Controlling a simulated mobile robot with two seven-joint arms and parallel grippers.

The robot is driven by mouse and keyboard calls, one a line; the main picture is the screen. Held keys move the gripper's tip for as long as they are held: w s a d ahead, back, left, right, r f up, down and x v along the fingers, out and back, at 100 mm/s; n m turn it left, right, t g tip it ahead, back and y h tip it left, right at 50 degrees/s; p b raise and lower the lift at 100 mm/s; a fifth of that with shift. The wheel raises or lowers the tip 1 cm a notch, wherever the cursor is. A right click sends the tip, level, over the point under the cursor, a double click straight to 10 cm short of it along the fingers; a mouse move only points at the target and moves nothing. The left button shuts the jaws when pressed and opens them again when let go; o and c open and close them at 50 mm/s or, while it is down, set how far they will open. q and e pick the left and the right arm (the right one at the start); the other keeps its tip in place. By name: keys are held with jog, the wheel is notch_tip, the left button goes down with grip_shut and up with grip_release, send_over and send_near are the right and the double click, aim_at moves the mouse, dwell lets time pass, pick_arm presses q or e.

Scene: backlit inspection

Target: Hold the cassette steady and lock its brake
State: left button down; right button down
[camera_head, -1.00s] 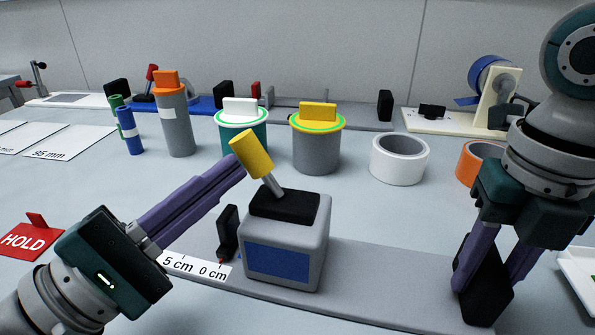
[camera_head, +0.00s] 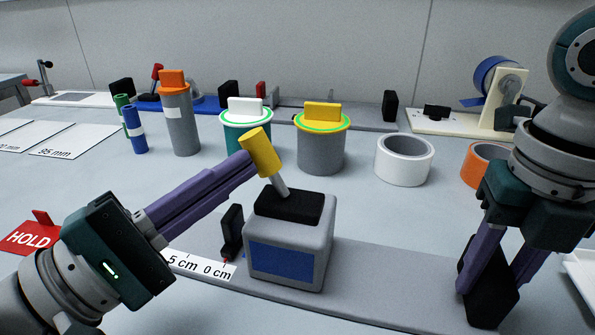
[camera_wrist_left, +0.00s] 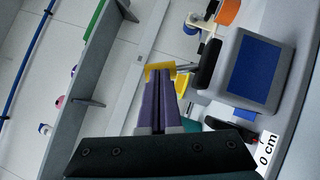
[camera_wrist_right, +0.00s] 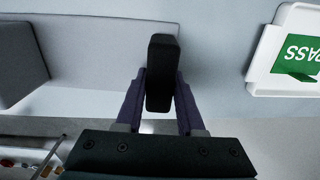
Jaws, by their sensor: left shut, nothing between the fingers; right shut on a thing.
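The cassette (camera_head: 290,250) is a grey box with a blue front panel and black top, standing on a long grey base. Its brake lever, with a yellow knob (camera_head: 260,152), leans left. My left gripper (camera_head: 248,167) is shut and empty, its tips at the knob's left side, seemingly touching it. In the left wrist view the knob (camera_wrist_left: 160,70) is right at the fingertips. My right gripper (camera_head: 497,275) is shut on a black upright block (camera_head: 490,300) at the right part of the base, apart from the cassette; the right wrist view shows the block (camera_wrist_right: 160,75) between its fingers.
A black upright piece (camera_head: 232,232) and a cm scale (camera_head: 200,265) are left of the cassette. Behind stand yellow-topped (camera_head: 321,150) and white-topped (camera_head: 246,138) canisters, a white roll (camera_head: 404,160) and an orange roll (camera_head: 482,165). A red HOLD sign (camera_head: 32,237) lies far left.

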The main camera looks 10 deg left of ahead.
pick_arm(q)
jog(key=d+m+g, duration=0.1)
jog(key=d+r+m+g, duration=0.1)
jog(key=m, duration=0.1)
jog(key=shift+s+r, duration=0.1)
jog(key=shift+r, duration=0.05)
pick_arm(e)
jog(key=shift+s+d+f, duration=0.1)
jog(key=shift+f, duration=0.1)
pick_arm(q)
jog(key=d+m+y, duration=0.1)
jog(key=m, duration=0.1)
jog(key=d+m+g+y, duration=0.1)
jog(key=shift+s+d+r+m+g, duration=0.1)
jog(key=shift+d+r+m+g, duration=0.1)
jog(key=shift+r+m+g, duration=0.15)
jog(key=shift+d, duration=0.8)
jog(key=shift+d+f, duration=0.1)
jog(key=shift+d, duration=0.05)
jog(key=shift+s, duration=0.1)
pick_arm(e)
jog(key=shift+r, duration=0.1)
pick_arm(q)
jog(key=r+v, duration=0.2)
jog(key=v, duration=1.1)
jog(key=shift+s, duration=0.35)
jog(key=shift+d+r, duration=0.1)
